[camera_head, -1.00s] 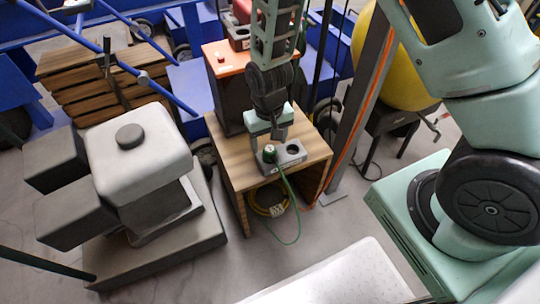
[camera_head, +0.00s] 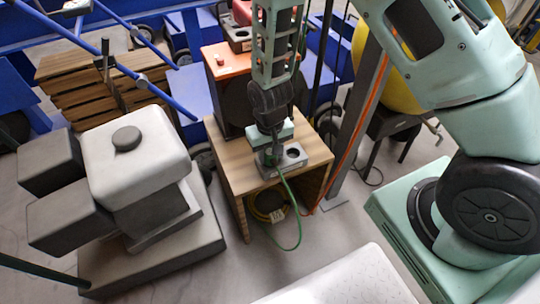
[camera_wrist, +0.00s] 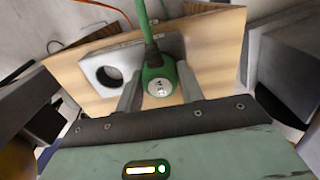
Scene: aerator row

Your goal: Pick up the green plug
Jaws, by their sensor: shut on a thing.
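The green plug (camera_wrist: 159,82) stands between the two fingers of my gripper (camera_wrist: 160,92) in the wrist view, with its green cable running up and away. In the head view the plug (camera_head: 268,157) is at the left part of a grey socket block (camera_head: 293,157) on a small wooden table (camera_head: 238,172). My gripper (camera_head: 270,150) points down there and is shut on the plug. The fingers partly hide the plug in the head view. I cannot tell whether the plug is still seated in the block. The block also shows a round empty hole (camera_wrist: 110,75).
The green cable (camera_head: 299,215) hangs off the table's front edge near a coiled yellow cable (camera_head: 268,211) below. A grey and white machine (camera_head: 135,160) stands at left. An orange-topped cabinet (camera_head: 226,60) is behind, and a dark post (camera_head: 362,110) is at right.

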